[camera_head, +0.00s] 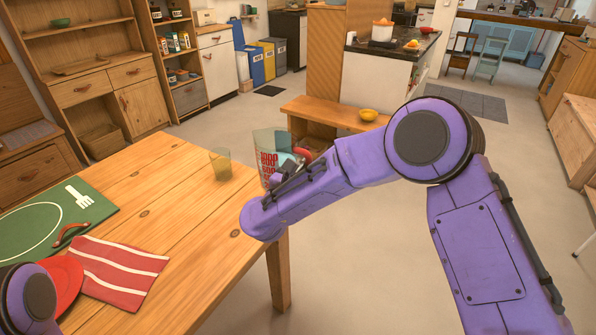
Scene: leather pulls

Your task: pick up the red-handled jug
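The jug (264,158) is clear glass with red print on its side and a red handle on its right. It stands upright near the far right corner of the wooden table (190,240). My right arm reaches across from the right, and its wrist end is just in front of the jug, hiding its lower part. Dark parts along that arm lie close to the handle; I cannot make out the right fingers or whether they touch the jug. Only a purple joint of my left arm shows at the lower left; its gripper is out of view.
A yellowish glass (221,164) stands left of the jug. A green placemat (40,228), a red striped napkin (118,270) and a red plate (62,285) lie at the table's left.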

